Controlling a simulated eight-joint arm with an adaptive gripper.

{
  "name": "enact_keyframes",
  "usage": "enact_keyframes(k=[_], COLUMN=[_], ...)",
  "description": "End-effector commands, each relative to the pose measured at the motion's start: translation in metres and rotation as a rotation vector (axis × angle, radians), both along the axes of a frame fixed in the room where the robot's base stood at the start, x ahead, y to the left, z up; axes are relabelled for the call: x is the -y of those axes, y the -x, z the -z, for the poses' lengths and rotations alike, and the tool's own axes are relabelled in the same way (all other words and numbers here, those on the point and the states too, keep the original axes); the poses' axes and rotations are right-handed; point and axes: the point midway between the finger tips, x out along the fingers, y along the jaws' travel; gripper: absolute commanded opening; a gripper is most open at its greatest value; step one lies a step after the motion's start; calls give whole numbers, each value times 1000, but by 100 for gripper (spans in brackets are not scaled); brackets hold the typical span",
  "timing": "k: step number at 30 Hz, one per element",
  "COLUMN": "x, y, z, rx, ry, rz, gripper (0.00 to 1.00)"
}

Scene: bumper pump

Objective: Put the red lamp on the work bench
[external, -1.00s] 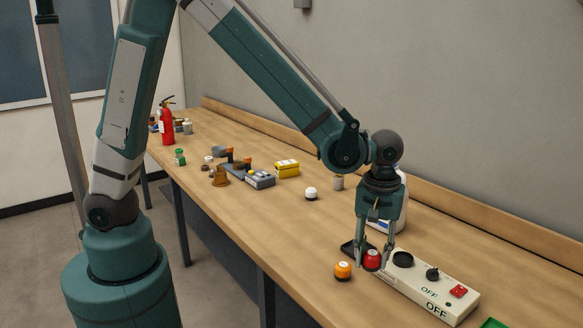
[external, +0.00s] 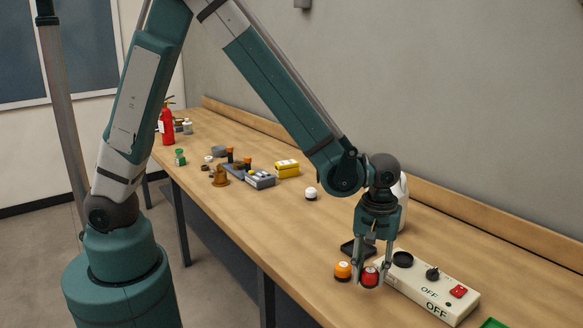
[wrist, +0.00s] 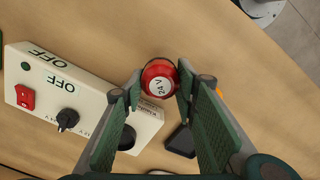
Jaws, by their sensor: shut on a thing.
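The red lamp (external: 369,276) is a small red dome with a pale label. In the wrist view the lamp (wrist: 159,79) shows its "24 V" label between the two fingers. My gripper (external: 374,278) is shut on it, just in front of the white switch box. The lamp is at or very near the surface of the wooden work bench (external: 290,222); I cannot tell whether it touches. It looks upright.
The white switch box (external: 440,294), with a black knob, red switch and round black socket, is close to the right. An orange lamp (external: 343,270) stands close to the left. A black tray (external: 352,247) lies behind. Bench to the left is clear up to the white lamp (external: 311,193).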

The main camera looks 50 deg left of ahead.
Motion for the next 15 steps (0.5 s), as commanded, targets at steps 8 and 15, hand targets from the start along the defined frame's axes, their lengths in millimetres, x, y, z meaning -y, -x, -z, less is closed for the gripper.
enact_keyframes(k=[8,15], x=[0,0], y=[0,0], z=[24,40], rx=[0,0], ry=[0,0], rz=[0,0], gripper=[17,17])
